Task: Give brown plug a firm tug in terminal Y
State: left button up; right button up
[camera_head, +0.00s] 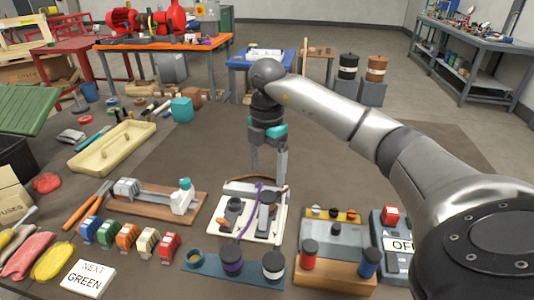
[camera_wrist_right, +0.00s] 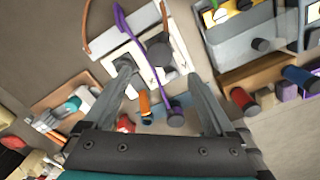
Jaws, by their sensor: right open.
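A white terminal board (camera_head: 212,228) stands at the front middle, with dark grey plugs or knobs (camera_head: 267,207) on it. A purple cable (camera_head: 248,208) runs down across it, and a brown cable (camera_head: 270,177) arches over its back edge. The brown cable also shows in the right wrist view (camera_wrist_right: 86,35). My left gripper is not in view.
A grey box with colored knobs (camera_head: 333,232) and a grey unit with a red button (camera_head: 391,215) stand right of the board. A blue strip with dark round knobs (camera_head: 215,274) lies in front. Colored blocks (camera_head: 124,236) and a wooden base (camera_head: 190,218) are left.

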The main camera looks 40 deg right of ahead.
aim_at(267, 196)
notch_tip(267, 196, down, 9)
jog(key=shift+f+b, duration=0.1)
jog(key=shift+b, duration=0.8)
jog(key=shift+f, duration=0.45)
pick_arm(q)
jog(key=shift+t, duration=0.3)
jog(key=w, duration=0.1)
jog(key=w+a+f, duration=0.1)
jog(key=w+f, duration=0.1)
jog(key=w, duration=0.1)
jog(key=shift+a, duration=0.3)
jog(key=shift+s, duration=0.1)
pick_arm(e)
jog(key=c, duration=0.7)
grip_shut()
jog(key=shift+o, duration=0.5)
grip_release()
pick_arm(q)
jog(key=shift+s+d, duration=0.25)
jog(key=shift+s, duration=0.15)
pick_arm(e)
grip_shut()
